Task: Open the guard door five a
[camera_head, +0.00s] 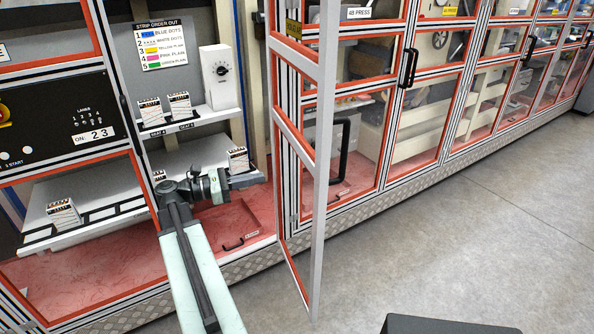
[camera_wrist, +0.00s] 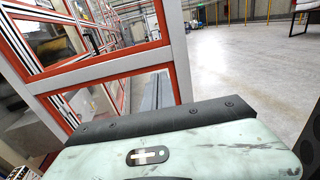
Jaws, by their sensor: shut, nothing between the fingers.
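The guard door (camera_head: 322,150) is a pale metal frame with red inner edging and clear panels. It stands swung outward from the enclosure, leaving the bay on its left exposed. A black bar handle (camera_head: 344,150) shows on its right side. A small yellow label (camera_head: 293,29) sits near its top; I cannot read it surely. My gripper (camera_head: 248,180) is shut and empty, inside the opening to the left of the door, apart from its frame. In the wrist view the door frame (camera_wrist: 100,72) crosses the left half, beyond my wrist's dark edge.
Shelves with small striped boxes (camera_head: 62,213) and a white dial unit (camera_head: 219,76) stand in the exposed bay. A drawer-like red panel (camera_head: 232,222) lies low there. More closed guard doors (camera_head: 430,100) run to the right. The grey floor (camera_head: 460,240) is clear.

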